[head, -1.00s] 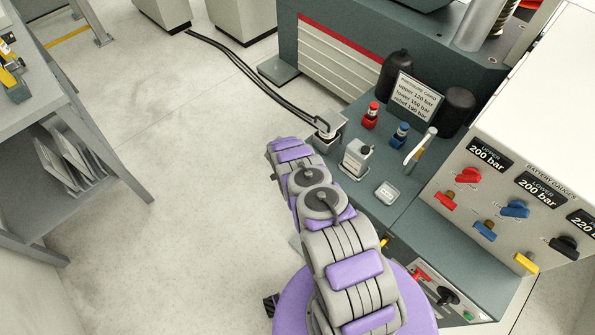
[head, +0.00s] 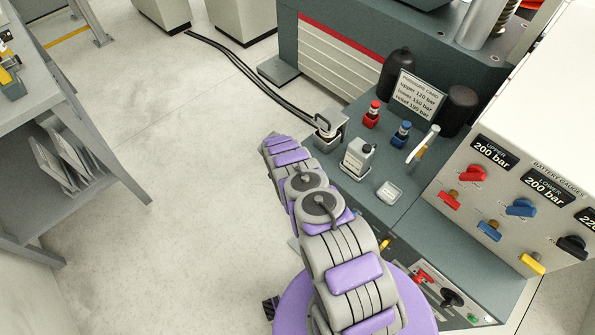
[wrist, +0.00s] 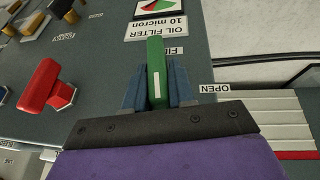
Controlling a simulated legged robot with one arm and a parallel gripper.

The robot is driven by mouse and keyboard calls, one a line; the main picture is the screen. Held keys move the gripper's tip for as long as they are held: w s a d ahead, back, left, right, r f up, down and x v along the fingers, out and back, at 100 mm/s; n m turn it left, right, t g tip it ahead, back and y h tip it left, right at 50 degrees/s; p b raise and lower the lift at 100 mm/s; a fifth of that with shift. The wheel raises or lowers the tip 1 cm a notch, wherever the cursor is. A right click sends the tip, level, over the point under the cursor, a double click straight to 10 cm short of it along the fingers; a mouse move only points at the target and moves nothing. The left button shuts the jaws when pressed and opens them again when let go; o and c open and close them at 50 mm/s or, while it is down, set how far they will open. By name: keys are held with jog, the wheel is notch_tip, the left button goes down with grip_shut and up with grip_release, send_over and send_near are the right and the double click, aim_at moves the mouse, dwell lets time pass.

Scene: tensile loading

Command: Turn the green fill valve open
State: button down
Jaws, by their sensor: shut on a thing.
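The green fill valve handle (wrist: 156,62) stands upright in the wrist view, with a pale stripe on its near side. My gripper (wrist: 158,88) is shut on this handle, one blue finger on each side. An OPEN label (wrist: 214,88) lies to the right of the handle. Another label (wrist: 173,50), partly covered by the handle, sits just beyond it. The valve's base is hidden by the handle and fingers. In the head view my own arm hides the gripper and the green valve.
A red handle (wrist: 42,86) stands to the left of my gripper in the wrist view. An oil filter plate (wrist: 160,28) lies beyond the valve. In the head view, a console with coloured valves (head: 520,207) is at right. The floor (head: 170,130) at left is clear.

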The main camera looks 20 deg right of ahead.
jog(key=c, duration=1)
grip_release()
jog(key=shift+w, duration=0.1)
jog(key=shift+c, duration=0.2)
jog(key=p+v, duration=0.5)
jog(key=v, duration=1.2)
jog(key=shift+a+r, duration=0.15)
